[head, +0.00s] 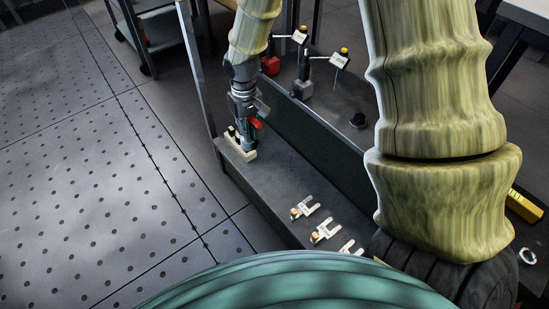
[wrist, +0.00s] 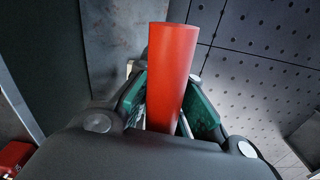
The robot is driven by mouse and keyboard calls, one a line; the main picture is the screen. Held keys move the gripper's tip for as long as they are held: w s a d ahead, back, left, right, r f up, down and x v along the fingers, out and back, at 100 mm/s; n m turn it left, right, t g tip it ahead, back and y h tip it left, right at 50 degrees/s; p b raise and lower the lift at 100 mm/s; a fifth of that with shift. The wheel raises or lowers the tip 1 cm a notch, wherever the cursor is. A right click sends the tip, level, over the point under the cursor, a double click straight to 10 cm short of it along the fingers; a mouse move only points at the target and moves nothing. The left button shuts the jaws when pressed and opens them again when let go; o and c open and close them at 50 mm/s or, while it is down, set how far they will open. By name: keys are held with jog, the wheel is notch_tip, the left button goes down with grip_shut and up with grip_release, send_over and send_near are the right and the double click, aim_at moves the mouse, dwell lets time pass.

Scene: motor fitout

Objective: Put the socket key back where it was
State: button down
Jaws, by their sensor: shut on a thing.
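My gripper (head: 250,121) is shut on a red cylindrical handle (wrist: 172,70), which I take to be the socket key. In the wrist view the handle stands between the two green-padded fingers (wrist: 172,112). The handle also shows as a small red piece in the head view (head: 256,124).
White forked tags (head: 305,207) lie along the grey bench (head: 270,190). Behind a low dark wall stand a red base (head: 270,65) and a grey base (head: 302,88) with labelled posts, plus a black knob (head: 358,119). The floor left is clear.

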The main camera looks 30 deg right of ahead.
jog(key=shift+s+d+f+b, duration=0.4)
jog(key=shift+d+f+b, duration=0.9)
jog(key=shift+f+b, duration=1.85)
jog(key=shift+s+d+f+b, duration=0.45)
jog(key=shift+d+f+b, duration=1.1)
jog(key=shift+f, duration=2.85)
jog(key=shift+s+d+f+b, duration=0.4)
jog(key=shift+d+f+b, duration=0.65)
jog(key=shift+f+b, duration=2.2)
jog(key=shift+f+p, duration=0.65)
jog(key=c, duration=1.5)
grip_release()
jog(key=shift+c, duration=0.2)
notch_tip(320, 180, up, 12)
jog(key=p, duration=0.7)
